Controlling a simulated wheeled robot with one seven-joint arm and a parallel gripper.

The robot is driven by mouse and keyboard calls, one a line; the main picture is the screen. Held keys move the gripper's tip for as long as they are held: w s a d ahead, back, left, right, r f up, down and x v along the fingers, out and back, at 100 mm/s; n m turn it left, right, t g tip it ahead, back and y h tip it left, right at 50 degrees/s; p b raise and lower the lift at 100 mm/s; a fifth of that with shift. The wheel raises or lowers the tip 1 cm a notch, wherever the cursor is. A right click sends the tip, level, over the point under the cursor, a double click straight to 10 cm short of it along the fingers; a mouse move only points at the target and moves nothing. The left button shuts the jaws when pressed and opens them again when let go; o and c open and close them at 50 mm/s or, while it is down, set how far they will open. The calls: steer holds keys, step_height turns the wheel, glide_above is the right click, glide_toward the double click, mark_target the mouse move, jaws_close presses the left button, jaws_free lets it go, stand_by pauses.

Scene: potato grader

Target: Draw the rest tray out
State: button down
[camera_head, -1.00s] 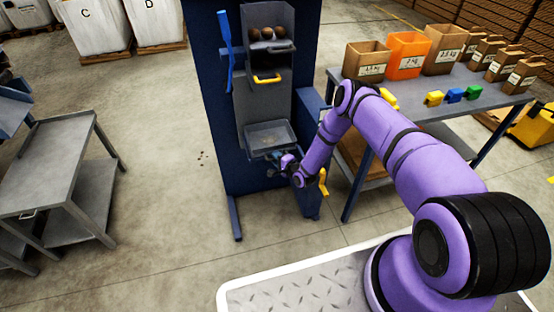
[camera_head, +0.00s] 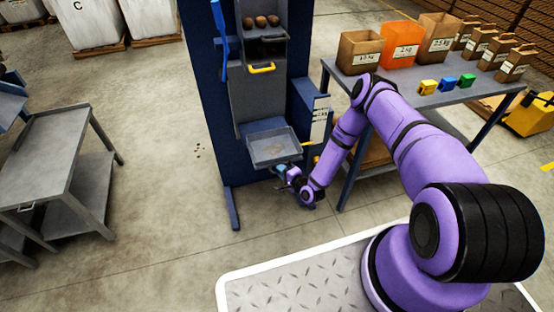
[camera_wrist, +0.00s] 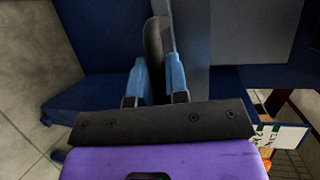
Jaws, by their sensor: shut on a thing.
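The rest tray (camera_head: 275,149) is a shallow grey tray low on the front of the blue grader (camera_head: 206,130). It juts out towards me and looks empty apart from a few faint specks. My gripper (camera_head: 283,170) is at the tray's front edge, with its light blue fingers closed. In the wrist view, my gripper (camera_wrist: 153,85) is shut on a dark, rounded piece (camera_wrist: 153,45), which looks like the tray's handle. A grey panel, which looks like the tray's underside or wall (camera_wrist: 191,45), lies just right of the fingers. The exact contact is partly hidden.
Above the tray is a yellow-handled grey front (camera_head: 261,69) with potatoes (camera_head: 261,21) on top. A side table (camera_head: 460,92) at right holds bags, an orange box (camera_head: 402,45) and small coloured blocks. A grey cart (camera_head: 45,155) stands left.

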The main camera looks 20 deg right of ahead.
steer(key=s, duration=0.7)
steer(key=shift+s, duration=0.3)
steer(key=shift+f, duration=0.1)
steer(key=c, duration=1.1)
jaws_free()
steer(key=shift+c, duration=0.2)
steer(key=v, duration=1.1)
